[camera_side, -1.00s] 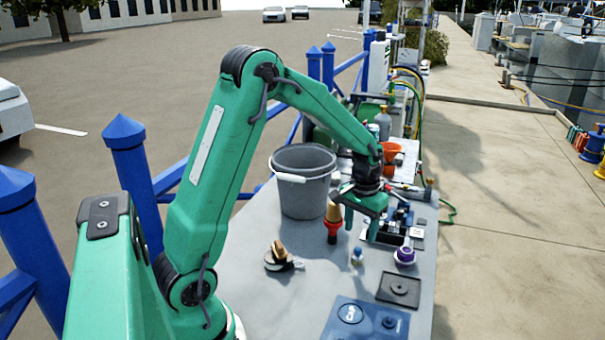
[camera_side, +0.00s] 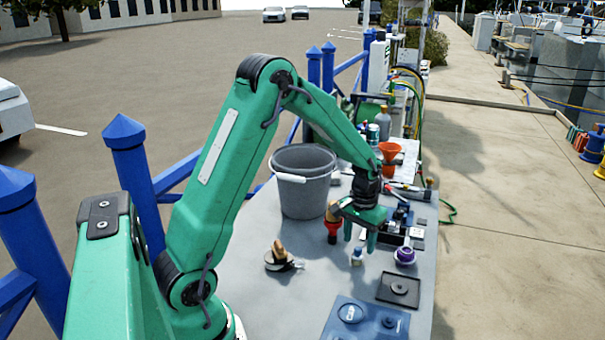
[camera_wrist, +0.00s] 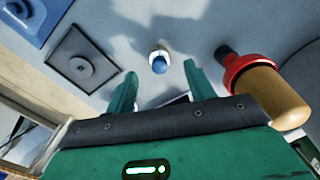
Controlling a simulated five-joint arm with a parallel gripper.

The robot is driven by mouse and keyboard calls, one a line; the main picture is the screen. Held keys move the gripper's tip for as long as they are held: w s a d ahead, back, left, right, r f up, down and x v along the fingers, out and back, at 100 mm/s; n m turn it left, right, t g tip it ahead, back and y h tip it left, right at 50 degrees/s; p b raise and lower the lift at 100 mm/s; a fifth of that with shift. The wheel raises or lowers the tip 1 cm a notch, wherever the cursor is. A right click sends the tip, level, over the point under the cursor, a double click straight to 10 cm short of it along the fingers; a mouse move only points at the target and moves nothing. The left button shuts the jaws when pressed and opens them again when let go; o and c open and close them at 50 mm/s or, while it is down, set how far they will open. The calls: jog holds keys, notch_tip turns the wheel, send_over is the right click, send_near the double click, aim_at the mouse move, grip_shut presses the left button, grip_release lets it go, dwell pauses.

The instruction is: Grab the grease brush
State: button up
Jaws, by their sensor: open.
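I cannot tell for certain which thing is the grease brush. My gripper (camera_side: 360,237) is open and empty, pointing down over the bench. In the wrist view, its two fingers (camera_wrist: 161,82) stand apart with a small blue-topped, white-sided thing (camera_wrist: 159,62) beyond the gap between them. That thing (camera_side: 357,257) stands on the bench just in front of the gripper in the side view. A tan-topped thing with a red collar and dark end (camera_wrist: 262,90) lies to the right of the fingers in the wrist view. It (camera_side: 333,232) stands upright just left of my gripper in the side view.
A grey bucket (camera_side: 303,190) stands behind left. A round thing with a wooden knob (camera_side: 280,258) sits at the left. A purple-ended thing (camera_side: 404,256), a dark square plate (camera_side: 398,290) and a blue panel (camera_side: 366,322) lie right and front. Bare bench (camera_side: 310,290) lies between.

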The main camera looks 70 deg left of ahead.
aim_at(358, 248)
jog(key=shift+f, duration=2.3)
jog(key=shift+c, duration=0.4)
jog(key=c, duration=1)
